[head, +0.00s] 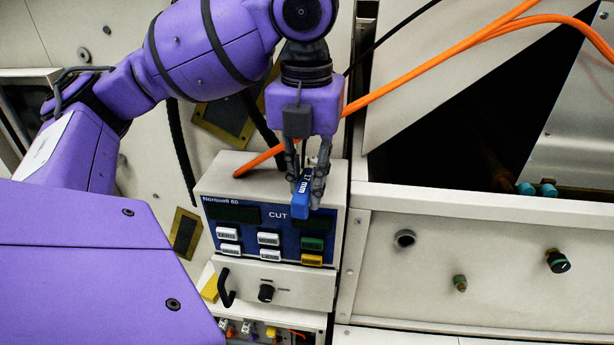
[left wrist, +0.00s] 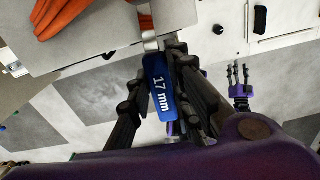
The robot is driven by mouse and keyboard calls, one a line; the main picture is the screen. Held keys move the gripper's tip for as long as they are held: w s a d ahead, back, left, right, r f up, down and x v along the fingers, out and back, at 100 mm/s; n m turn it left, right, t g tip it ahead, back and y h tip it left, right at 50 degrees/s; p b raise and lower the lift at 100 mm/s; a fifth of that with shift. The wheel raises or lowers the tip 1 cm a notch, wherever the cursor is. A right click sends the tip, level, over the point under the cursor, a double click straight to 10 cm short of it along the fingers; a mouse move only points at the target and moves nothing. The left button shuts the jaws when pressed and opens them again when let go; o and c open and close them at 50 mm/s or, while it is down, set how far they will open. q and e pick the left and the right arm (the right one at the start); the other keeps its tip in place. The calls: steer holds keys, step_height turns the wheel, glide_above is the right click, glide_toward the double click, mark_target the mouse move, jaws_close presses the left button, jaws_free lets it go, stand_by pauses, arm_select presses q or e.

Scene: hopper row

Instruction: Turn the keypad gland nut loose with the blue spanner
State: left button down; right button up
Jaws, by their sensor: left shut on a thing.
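The blue spanner (head: 301,201), marked 17 mm, is gripped between the fingers of my left gripper (head: 309,190), in front of the keypad box (head: 272,170). In the left wrist view the blue handle (left wrist: 157,88) lies between the dark fingers (left wrist: 155,95). Its silver end (left wrist: 150,42) points up the picture, close to a small brass-coloured part (left wrist: 145,22) that looks like the gland nut. I cannot tell whether the spanner sits around it. In the head view my gripper hides that spot. My right gripper (left wrist: 239,75) shows small in the left wrist view, fingers apart and empty.
An orange cable (head: 400,85) runs from the keypad box's top to the upper right, passing close to my left gripper. Below the keys (head: 268,239) is a drawer-like panel with a black handle (head: 226,287). A pale panel with knobs (head: 558,261) stands right; a dark opening lies above it.

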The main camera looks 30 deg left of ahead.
arm_select(q)
steer(key=shift+f, duration=0.1)
stand_by(0.3)
steer(key=shift+f, duration=0.5)
steer(key=shift+f, duration=0.2)
stand_by(0.7)
steer(key=shift+f, duration=0.45)
steer(key=shift+f, duration=0.1)
stand_by(0.4)
steer(key=d+n, duration=0.1)
steer(key=w+d+n, duration=0.1)
steer(key=n, duration=0.1)
steer(key=shift+w+d, duration=0.15)
steer(key=shift+d, duration=0.05)
steer(key=shift+f, duration=0.1)
